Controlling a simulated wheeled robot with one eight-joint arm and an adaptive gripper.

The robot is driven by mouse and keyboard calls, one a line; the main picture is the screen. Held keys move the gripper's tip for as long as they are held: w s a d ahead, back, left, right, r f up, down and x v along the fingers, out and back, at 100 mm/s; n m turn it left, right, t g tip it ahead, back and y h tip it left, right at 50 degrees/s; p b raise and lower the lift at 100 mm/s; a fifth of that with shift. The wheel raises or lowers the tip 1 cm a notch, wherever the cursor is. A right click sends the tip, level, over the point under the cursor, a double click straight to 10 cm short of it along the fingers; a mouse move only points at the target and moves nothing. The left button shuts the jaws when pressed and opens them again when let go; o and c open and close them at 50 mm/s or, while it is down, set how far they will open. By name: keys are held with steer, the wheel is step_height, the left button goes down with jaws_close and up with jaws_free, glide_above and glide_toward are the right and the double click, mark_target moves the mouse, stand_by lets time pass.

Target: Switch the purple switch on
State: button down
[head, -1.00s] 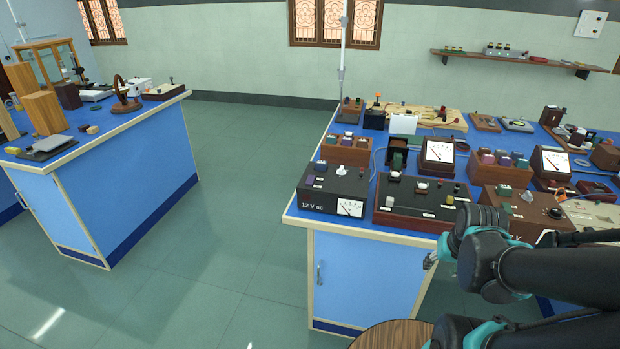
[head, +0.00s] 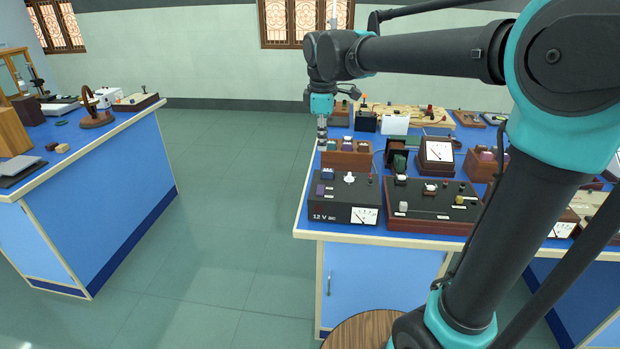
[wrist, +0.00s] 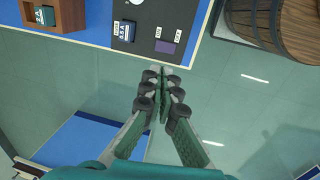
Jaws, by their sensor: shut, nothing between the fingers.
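The purple switch (head: 320,189) sits on the left front part of the top of the black 12 V dc box (head: 341,213), near the left end of the right bench. In the wrist view it is a small purple square (wrist: 166,47) with a label above it, on the dark box top (wrist: 150,52). My gripper (head: 322,145) points down above the left side of the bench, behind the box in the head view. In the wrist view its fingertips (wrist: 161,72) are together, empty, just below the switch in the picture. I cannot tell their height above it.
A blue block (wrist: 128,31) stands left of the switch in the wrist view. A wooden block holder (head: 347,160) stands behind the black box, and a brown-edged panel (head: 430,222) is to its right. Open floor (head: 220,200) lies left of the bench.

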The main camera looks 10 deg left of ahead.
mark_target(321, 187)
steer(key=shift+a+r, duration=0.1)
steer(key=shift+a, duration=0.15)
steer(key=f, duration=0.4)
steer(key=w+f, duration=0.1)
steer(key=f, duration=0.4)
steer(key=w+f, duration=0.1)
steer(key=f, duration=0.4)
steer(key=shift+d, duration=0.1)
steer(key=shift+w+f+g, duration=0.2)
steer(key=shift+f+g, duration=0.05)
steer(key=shift+g, duration=0.15)
steer(key=shift+s, duration=0.25)
steer(key=shift+s+r, duration=0.15)
steer(key=shift+s, duration=0.5)
